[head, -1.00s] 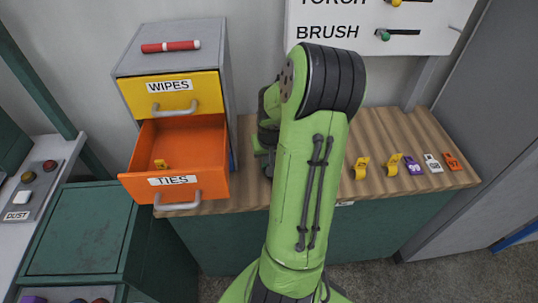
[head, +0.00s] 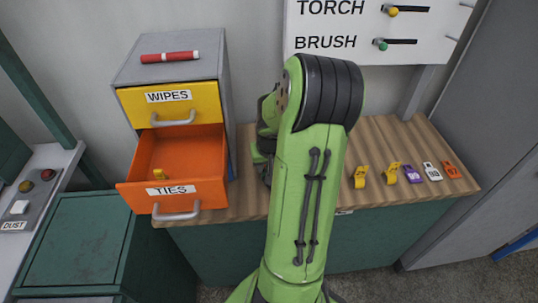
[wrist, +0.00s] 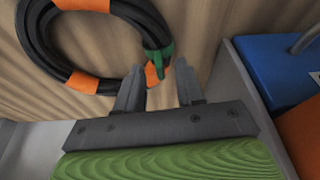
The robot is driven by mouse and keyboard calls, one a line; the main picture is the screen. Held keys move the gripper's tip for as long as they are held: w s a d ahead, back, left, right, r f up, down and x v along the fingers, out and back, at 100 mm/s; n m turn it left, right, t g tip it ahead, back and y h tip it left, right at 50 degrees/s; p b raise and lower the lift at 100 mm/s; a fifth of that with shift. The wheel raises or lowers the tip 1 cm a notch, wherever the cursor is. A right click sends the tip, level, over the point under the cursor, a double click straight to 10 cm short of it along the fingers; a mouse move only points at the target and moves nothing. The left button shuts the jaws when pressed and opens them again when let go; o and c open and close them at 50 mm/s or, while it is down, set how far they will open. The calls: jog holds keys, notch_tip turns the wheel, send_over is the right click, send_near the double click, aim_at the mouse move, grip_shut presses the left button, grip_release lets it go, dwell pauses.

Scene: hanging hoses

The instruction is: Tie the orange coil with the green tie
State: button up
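In the wrist view, a black hose coil with orange bands (wrist: 82,82) lies on the wooden worktop, partly cut off by the top edge. A green tie (wrist: 158,56) sits across the coil's right side, with a small orange piece (wrist: 152,76) just below it. I cannot tell whether the tie is fastened. My gripper (wrist: 160,68) is open, its two fingers apart. The left fingertip is close to the tie; I cannot tell if it touches. In the head view, my arm hides the coil, the tie and the gripper.
The orange TIES drawer (head: 140,190) is pulled out, with a small yellow item (head: 160,174) inside. The yellow WIPES drawer (head: 205,105) above is shut. Several yellow, purple, white and orange tags stand on the worktop (head: 408,148) at right. A blue object (wrist: 280,65) is close right of my gripper.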

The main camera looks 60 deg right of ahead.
jog(key=p+v, duration=0.3)
jog(key=v, duration=1.1)
jog(key=shift+r, duration=0.3)
